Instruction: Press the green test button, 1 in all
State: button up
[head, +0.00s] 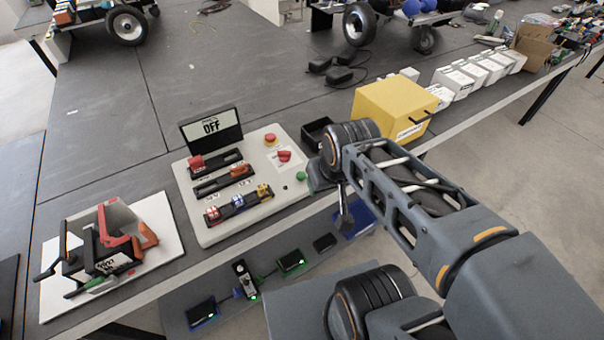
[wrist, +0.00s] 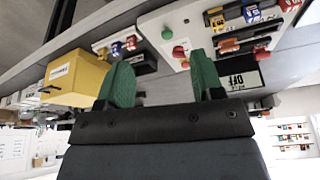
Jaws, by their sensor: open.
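The green test button (head: 301,176) sits at the right edge of the white control panel (head: 215,228). It also shows in the wrist view (wrist: 167,34), beyond the gap between my fingertips and apart from them. My gripper (wrist: 160,57) has two green fingers spread apart with nothing between them. In the head view my wrist is just right of the button, and the fingers are mostly hidden by my arm.
The panel also carries a red stop button (head: 270,138), a red rotary switch (head: 284,156), sliders and a display reading OFF (head: 211,127). A yellow box (head: 392,108) stands right of the panel, beside a black bin (head: 316,132). A clamp fixture (head: 105,240) is at left.

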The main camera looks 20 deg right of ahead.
grip_shut()
dwell(0.3)
dwell(1.1)
